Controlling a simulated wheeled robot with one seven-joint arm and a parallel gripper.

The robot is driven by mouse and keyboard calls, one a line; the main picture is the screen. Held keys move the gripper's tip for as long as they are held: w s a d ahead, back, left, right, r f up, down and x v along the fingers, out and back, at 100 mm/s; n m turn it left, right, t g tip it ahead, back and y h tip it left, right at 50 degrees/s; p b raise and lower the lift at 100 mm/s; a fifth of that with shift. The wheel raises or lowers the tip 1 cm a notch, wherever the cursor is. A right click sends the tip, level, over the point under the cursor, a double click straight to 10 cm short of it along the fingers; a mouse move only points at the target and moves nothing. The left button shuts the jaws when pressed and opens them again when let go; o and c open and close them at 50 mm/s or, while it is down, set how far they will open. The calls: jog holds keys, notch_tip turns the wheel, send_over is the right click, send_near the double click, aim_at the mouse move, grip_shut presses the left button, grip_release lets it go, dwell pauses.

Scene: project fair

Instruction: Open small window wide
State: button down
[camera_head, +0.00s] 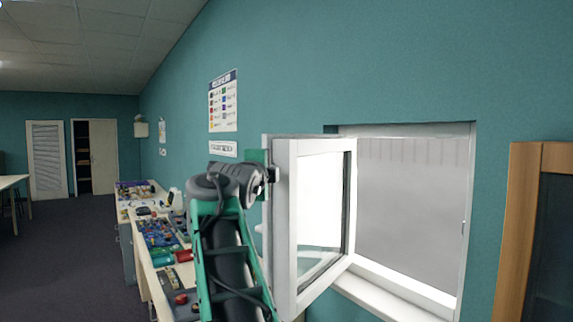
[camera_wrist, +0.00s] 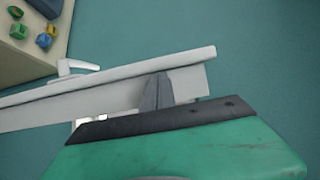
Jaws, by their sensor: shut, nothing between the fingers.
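The small window's white sash (camera_head: 285,225) stands swung out from the wall into the room, at a wide angle to its opening (camera_head: 415,200). In the wrist view the sash (camera_wrist: 110,88) runs slantwise across the picture, with a white lever handle (camera_wrist: 76,66) on its far side. My gripper (camera_head: 270,175) is at the upper part of the sash's free edge, on the left. In the wrist view my gripper's grey fingers (camera_wrist: 157,90) are shut and empty, up against or very close to the sash; contact cannot be told for sure.
A long bench (camera_head: 160,255) with many small parts runs along the wall at left. A wood-framed cabinet (camera_head: 520,225) stands right of the window. Posters (camera_head: 223,102) hang on the teal wall. The dark floor (camera_head: 75,260) at left is clear.

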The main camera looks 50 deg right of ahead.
jog(key=w+p, duration=0.1)
jog(key=w, duration=0.5)
jog(key=shift+a+p, duration=0.4)
jog(key=shift+w, duration=0.1)
